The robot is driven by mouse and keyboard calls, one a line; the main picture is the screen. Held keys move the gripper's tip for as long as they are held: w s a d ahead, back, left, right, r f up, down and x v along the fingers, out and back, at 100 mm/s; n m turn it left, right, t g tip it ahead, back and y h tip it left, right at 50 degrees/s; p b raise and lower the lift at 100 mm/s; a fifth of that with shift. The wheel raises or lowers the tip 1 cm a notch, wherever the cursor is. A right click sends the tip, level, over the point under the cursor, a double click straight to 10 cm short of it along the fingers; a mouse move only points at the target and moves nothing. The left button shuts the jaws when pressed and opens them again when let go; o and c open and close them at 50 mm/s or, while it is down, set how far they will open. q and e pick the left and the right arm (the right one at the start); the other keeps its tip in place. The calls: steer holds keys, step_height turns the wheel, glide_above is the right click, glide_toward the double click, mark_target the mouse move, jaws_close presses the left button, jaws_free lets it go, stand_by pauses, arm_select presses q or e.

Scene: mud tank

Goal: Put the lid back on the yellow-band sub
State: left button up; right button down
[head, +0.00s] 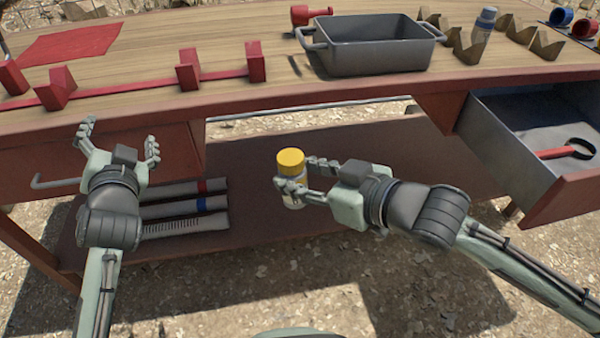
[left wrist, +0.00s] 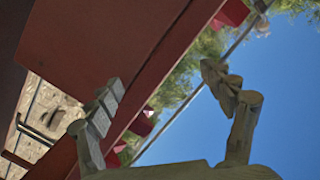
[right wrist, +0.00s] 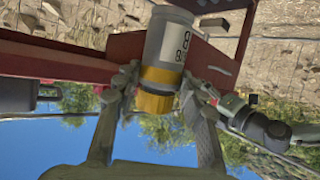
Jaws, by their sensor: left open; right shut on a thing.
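My right gripper (head: 306,178) is shut on a small clear jar (right wrist: 172,45) with a white label. The jar has a yellow top (head: 291,158) in the head view, and a yellow band (right wrist: 158,78) shows between the fingers in the right wrist view. It is held upright in front of the bench, below the tabletop. Whether the yellow top is a separate lid, I cannot tell. My left gripper (head: 121,134) is open and empty, in front of the bench's left drawer. No loose yellow lid is visible.
An open drawer (head: 545,110) at right contains a red-handled magnifier (head: 568,150). Banded tubes (head: 185,207) lie on the lower shelf.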

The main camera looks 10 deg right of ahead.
arm_select(q)
steer(key=s+a+f+n+g+h, duration=0.1)
steer(key=s+f+g, duration=0.35)
steer(key=f, duration=0.65)
steer(key=s+f+n+g, duration=0.1)
steer(key=s+f+g, duration=0.3)
steer(key=f, duration=0.7)
steer(key=s+f+n+g+h, duration=0.1)
steer(key=s+f+g, duration=0.3)
steer(key=s+f, duration=0.9)
steer(key=s+d+h, duration=0.1)
steer(key=s, duration=0.3)
steer(key=shift+g, duration=0.35)
steer(key=shift+w+f, duration=0.1)
arm_select(e)
steer(key=shift+r, duration=0.15)
